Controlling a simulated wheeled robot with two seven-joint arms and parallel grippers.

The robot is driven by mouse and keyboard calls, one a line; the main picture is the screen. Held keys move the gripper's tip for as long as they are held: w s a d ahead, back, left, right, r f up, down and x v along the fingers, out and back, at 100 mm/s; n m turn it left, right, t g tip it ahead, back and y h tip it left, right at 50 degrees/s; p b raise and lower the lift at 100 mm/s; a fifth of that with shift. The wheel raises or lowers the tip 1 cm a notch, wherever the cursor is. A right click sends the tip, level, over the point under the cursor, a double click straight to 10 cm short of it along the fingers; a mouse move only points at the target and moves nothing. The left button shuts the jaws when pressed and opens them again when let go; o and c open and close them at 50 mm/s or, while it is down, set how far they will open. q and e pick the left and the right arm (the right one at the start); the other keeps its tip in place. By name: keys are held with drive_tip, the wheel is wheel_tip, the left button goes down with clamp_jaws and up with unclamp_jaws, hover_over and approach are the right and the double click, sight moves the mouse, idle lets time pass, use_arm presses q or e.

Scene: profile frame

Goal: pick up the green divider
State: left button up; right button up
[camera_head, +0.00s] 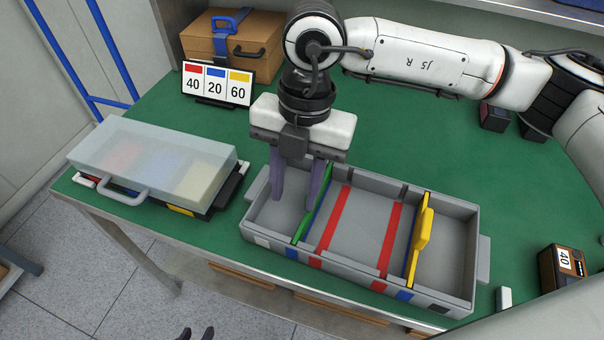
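The green divider (300,230) stands upright across the left part of a grey bin (345,268). My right gripper (295,203) points down over the bin's left compartment. Its two fingers are wide apart, and nothing is seen held. A yellow divider (420,240) with a handle stands in the bin's right part.
Red strips (335,218) cross the bin floor. A lidded translucent case (150,160) lies left of the bin. A card (217,82) reading 40, 20, 60 and a brown toolbox (232,45) stand behind. A dark box (562,266) is at right.

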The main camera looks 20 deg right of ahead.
drive_tip(key=shift+m+t+h, duration=0.5)
drive_tip(key=shift+h, duration=0.2)
drive_tip(key=w+d+f, duration=0.2)
drive_tip(key=d+f, duration=0.1)
drive_tip(key=shift+w+d+f, duration=0.2)
drive_tip(key=shift+w, duration=0.1)
drive_tip(key=f, duration=0.2)
drive_tip(key=d+f+p, duration=0.1)
drive_tip(key=f, duration=0.1)
drive_tip(key=shift+f+p, duration=0.3)
drive_tip(key=shift+f, duration=0.1)
drive_tip(key=shift+a+f, duration=0.1)
drive_tip(key=shift+f, duration=0.25)
drive_tip(key=shift+c, duration=0.4)
clamp_jaws()
